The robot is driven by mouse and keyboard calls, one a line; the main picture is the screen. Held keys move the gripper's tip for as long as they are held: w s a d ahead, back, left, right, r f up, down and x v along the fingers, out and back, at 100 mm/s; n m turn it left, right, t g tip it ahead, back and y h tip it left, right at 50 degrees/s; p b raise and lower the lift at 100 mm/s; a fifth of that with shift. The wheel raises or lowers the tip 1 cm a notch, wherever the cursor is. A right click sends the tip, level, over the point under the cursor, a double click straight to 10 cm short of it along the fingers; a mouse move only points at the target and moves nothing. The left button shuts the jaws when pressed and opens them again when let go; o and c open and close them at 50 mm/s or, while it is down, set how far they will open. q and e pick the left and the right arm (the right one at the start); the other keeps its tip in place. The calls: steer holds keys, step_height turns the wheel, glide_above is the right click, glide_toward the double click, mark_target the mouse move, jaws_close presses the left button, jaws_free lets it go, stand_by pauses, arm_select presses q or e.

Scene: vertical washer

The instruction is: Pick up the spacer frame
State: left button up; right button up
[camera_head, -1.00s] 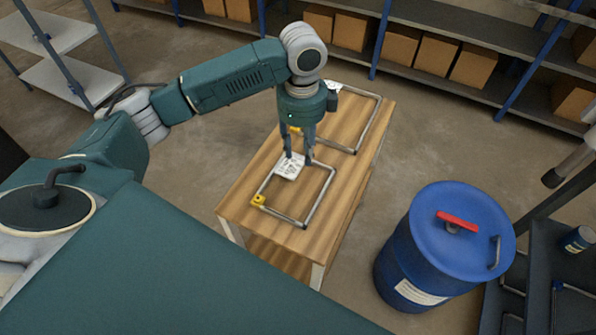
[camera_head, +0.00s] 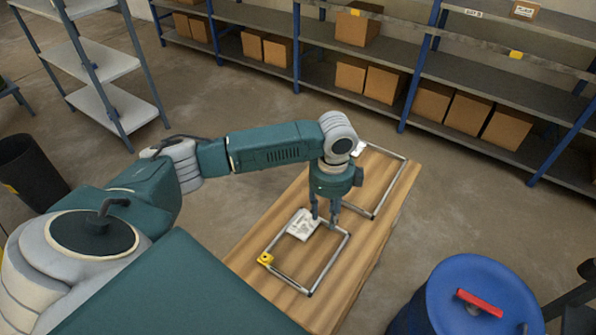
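Two grey rectangular frames lie on a wooden table (camera_head: 368,250). The nearer frame (camera_head: 332,263) has a yellow block (camera_head: 266,259) at its left corner and a white printed label (camera_head: 301,225) near its upper left. The farther frame (camera_head: 389,188) lies toward the back of the table and is partly hidden behind my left gripper. My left gripper (camera_head: 324,222) points down at the far bar of the nearer frame, just right of the label. Its two fingers are apart and it looks open. Whether they touch the bar I cannot tell. My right gripper is out of view.
A blue barrel (camera_head: 450,305) with a red handle stands at the lower right. Shelving with cardboard boxes (camera_head: 433,103) runs along the back. A light shelf unit (camera_head: 115,108) and a dark bin (camera_head: 32,170) stand at the left. Floor is bare between table and shelves.

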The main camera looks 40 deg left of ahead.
mark_target(325, 222)
arm_select(q)
step_height(325, 222, down, 2)
steer(key=shift+a+f, duration=0.1)
steer(key=shift+f, duration=0.4)
jaws_close()
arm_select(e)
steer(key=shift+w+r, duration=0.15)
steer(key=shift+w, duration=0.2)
arm_select(q)
steer(key=shift+r, duration=0.1)
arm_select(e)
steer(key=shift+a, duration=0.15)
